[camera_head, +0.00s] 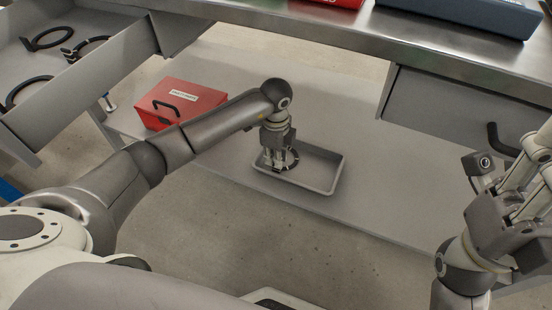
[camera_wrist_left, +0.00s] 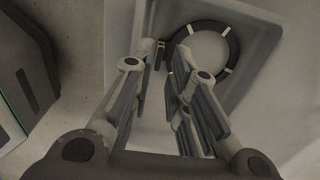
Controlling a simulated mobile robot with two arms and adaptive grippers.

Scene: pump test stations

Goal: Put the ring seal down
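The ring seal (camera_wrist_left: 232,48), a dark ring with pale marks, shows in the left wrist view at the tray's floor. In the head view it is a small dark arc (camera_head: 292,158) partly hidden by my left gripper (camera_head: 275,165). The grey tray (camera_head: 325,185) is on the low shelf. My left gripper points down into the tray, and its fingertips in the wrist view (camera_wrist_left: 168,52) are on either side of the ring's near-left rim. Whether they press on the rim is unclear. My right gripper (camera_head: 508,185) is raised at the right, fingers spread and empty.
A red box (camera_head: 180,103) with a black handle stands on the shelf (camera_head: 225,125), left of the tray. An open drawer (camera_head: 90,75) at upper left holds several dark rings. A closed drawer (camera_head: 450,105) hangs under the steel bench (camera_head: 300,25). Shelf space right of the tray is clear.

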